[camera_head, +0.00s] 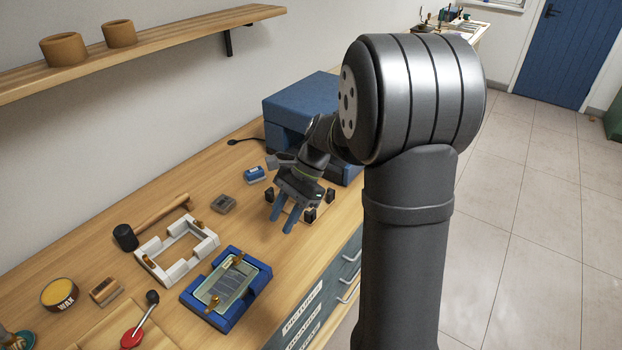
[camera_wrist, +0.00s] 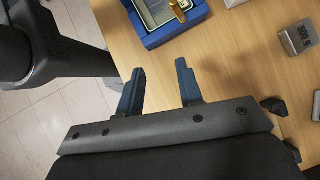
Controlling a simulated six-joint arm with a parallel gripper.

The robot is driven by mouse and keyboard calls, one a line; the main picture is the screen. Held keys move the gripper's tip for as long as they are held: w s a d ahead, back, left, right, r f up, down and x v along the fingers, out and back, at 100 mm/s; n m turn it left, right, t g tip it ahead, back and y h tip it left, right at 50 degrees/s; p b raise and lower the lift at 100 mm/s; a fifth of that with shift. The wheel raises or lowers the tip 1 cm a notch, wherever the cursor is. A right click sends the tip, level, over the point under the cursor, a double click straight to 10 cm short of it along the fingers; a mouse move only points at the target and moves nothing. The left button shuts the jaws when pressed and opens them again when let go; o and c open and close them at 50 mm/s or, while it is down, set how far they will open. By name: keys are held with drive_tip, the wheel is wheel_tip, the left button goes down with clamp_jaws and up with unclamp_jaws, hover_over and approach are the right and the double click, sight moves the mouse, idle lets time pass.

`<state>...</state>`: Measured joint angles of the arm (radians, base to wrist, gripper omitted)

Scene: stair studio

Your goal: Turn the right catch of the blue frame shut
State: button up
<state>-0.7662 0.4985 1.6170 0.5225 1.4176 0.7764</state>
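The blue frame (camera_head: 256,286) lies on the bench, with a pale inner border and a grey glassy panel in it. One brass catch (camera_head: 237,260) is at its far side and another brass catch (camera_head: 211,304) at its near side. In the wrist view a corner of the blue frame (camera_wrist: 159,39) shows at the top, with one brass catch (camera_wrist: 179,11) angled over the inner border; the rest is cut off. My gripper (camera_head: 281,224) is above the bench, beyond the frame and apart from it. Its blue fingers are open and empty in the wrist view (camera_wrist: 160,70).
A white frame (camera_head: 151,264) with brass catches lies left of the blue one. A mallet (camera_head: 125,237), wax tin (camera_head: 59,294) and red-based tool (camera_head: 132,338) are further left. A steel 500 g weight (camera_wrist: 298,38) and large blue box (camera_head: 290,105) are near my gripper.

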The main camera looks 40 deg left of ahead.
drive_tip(key=s+a+r+n+t+h, duration=0.2)
drive_tip(key=s+a+r+n+h, duration=0.2)
drive_tip(key=a+n, duration=0.4)
drive_tip(key=n+t+h, duration=0.2)
drive_tip(key=n+t, duration=0.2)
drive_tip(key=n, duration=0.6)
approach(235, 258)
drive_tip(key=x, duration=0.7)
drive_tip(key=shift+s+d+f, duration=0.1)
drive_tip(key=shift+d+f, duration=0.05)
drive_tip(key=shift+f, duration=0.25)
clamp_jaws()
